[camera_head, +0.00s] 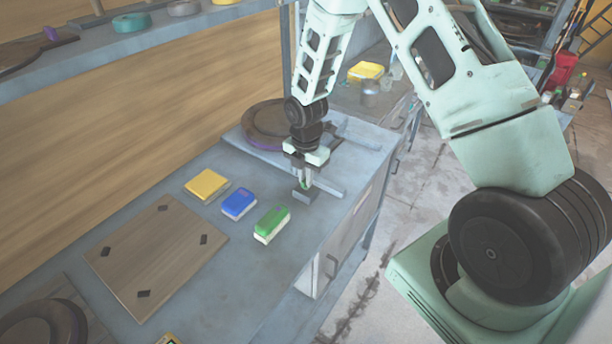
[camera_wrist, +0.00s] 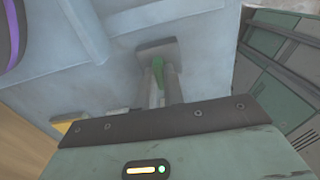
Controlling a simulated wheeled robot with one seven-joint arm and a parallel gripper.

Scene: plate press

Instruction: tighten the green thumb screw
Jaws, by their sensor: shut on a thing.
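In the head view the grey block (camera_head: 305,195) stands near the bench's right edge. My gripper (camera_head: 305,182) points down just above the block, and its fingers are shut on the screw. It also shows in the wrist view (camera_wrist: 163,75). The screw's lower end is hidden, so I cannot tell how deep it sits.
Green (camera_head: 272,222), blue (camera_head: 239,203) and yellow (camera_head: 207,184) blocks lie left of my gripper. A wooden board (camera_head: 156,252) with dark pieces lies at the left front. A dark round plate (camera_head: 262,125) is behind my gripper. The bench (camera_head: 225,290) has bare room in front.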

